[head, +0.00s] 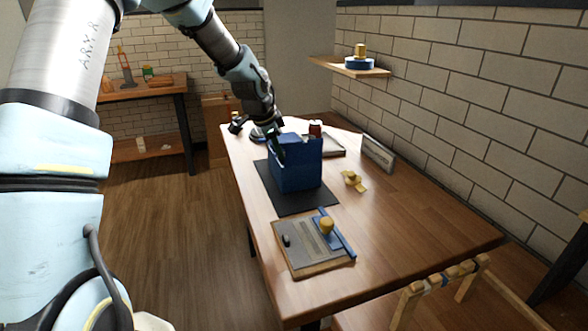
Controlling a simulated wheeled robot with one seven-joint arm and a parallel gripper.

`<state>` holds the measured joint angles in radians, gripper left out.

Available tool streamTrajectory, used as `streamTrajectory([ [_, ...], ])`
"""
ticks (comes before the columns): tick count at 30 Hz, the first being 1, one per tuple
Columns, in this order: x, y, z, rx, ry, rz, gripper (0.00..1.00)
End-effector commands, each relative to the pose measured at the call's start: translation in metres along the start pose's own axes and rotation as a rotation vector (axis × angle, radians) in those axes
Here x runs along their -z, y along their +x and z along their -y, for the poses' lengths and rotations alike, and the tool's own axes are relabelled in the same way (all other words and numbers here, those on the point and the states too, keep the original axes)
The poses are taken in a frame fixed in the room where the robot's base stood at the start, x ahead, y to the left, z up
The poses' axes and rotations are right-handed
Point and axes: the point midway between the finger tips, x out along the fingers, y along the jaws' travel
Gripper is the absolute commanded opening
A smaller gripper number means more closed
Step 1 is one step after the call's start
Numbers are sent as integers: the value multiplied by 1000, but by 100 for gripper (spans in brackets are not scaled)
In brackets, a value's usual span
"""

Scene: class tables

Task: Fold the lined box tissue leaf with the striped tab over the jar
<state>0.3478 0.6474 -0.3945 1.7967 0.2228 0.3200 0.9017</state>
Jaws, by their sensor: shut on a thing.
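A blue box (300,169) with an uneven top edge stands on a dark mat (305,202) on the wooden table. My gripper (280,153) points down at the box's upper left side and is shut on a thin edge there, which looks like the tissue leaf. Its fingers hide most of that piece, and the stripes on the tab cannot be made out. A small reddish jar-like thing with a pale top (316,128) shows just behind the box's rim; I cannot tell whether it is the task's jar. The box's inside is hidden from here.
A clipboard-like board (308,256) with a yellow knob (326,226) lies at the table's near end. A small yellow piece (353,181) and a standing plate (378,155) are right of the box. A tray (330,146) lies behind. The table's right front is clear.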

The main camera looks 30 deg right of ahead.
Motion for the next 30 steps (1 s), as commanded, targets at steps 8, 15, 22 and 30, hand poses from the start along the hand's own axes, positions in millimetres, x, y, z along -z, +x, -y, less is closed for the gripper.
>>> streamTrajectory([
  [8, 1, 0, 1, -6, -1, -3, 0],
  [15, 0, 2, 12, -113, -45, -3, 0],
  [22, 0, 2, 13, -157, -56, -3, 0],
  [30, -1, 5, 19, -212, -79, -3, 0],
])
